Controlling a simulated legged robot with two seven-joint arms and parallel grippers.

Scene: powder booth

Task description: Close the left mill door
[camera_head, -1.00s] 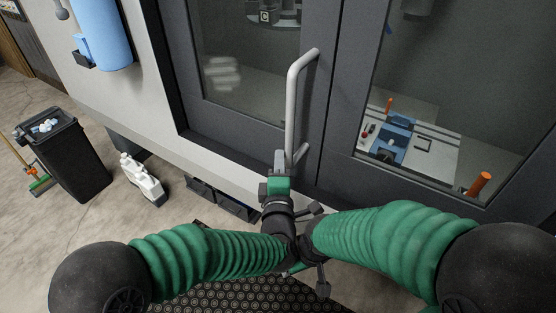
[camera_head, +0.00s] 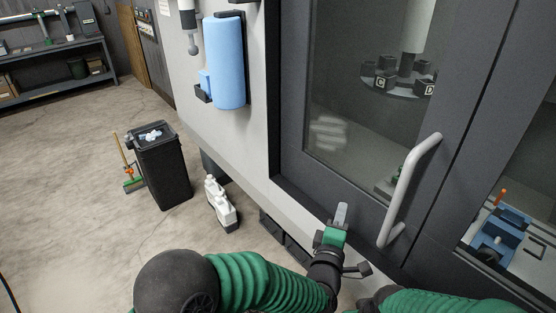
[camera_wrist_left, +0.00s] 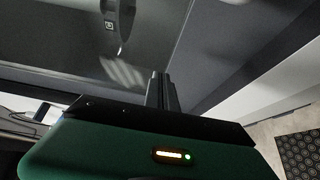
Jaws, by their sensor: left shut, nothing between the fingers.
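The left mill door (camera_head: 292,150) is a dark grey framed panel with a window and a pale vertical bar handle (camera_head: 405,190) near its right edge. It looks in line with the panel to its right; I cannot tell whether a small gap remains. My left gripper (camera_head: 341,214) is shut and empty, in front of the door's lower part, left of the handle and apart from it. Its fingers (camera_wrist_left: 161,90) show together in the left wrist view, in front of the door. My right arm's green sleeve shows at the bottom right; its gripper is not visible.
A blue cylinder (camera_head: 226,62) hangs on the machine's pale side panel. A black bin (camera_head: 163,170), a broom (camera_head: 126,165) and white jugs (camera_head: 220,205) stand on the floor at left. Open floor lies at left.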

